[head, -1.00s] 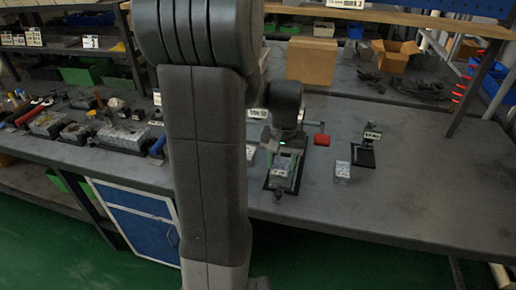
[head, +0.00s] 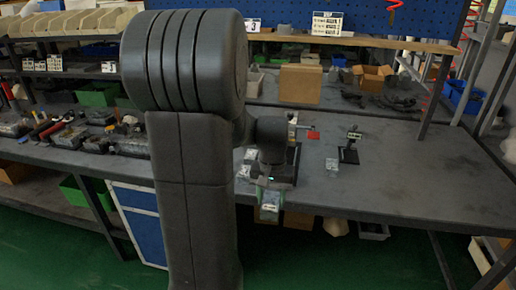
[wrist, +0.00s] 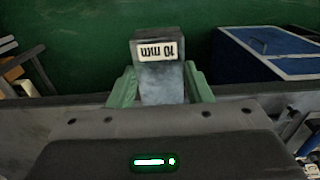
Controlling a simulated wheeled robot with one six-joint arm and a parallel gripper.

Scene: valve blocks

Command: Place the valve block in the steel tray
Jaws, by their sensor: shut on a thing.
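My gripper (head: 268,190) is at the bench's front edge, partly hidden behind my arm links. In the wrist view its green fingers (wrist: 160,88) are shut on a grey metal valve block (wrist: 160,82) with a white "10 mm" label. The block also shows in the head view (head: 268,213), below the gripper and in front of the bench edge. It appears to be held clear of the bench. I cannot make out the steel tray with certainty; my arm hides part of the bench.
Small metal blocks (head: 332,164) and a black labelled stand (head: 349,148) are on the grey bench (head: 410,180). A fixture with a red handle (head: 313,135) stands behind my gripper. Tools and parts crowd the bench's left side. A blue cabinet (head: 143,225) is below. The bench's right side is mostly clear.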

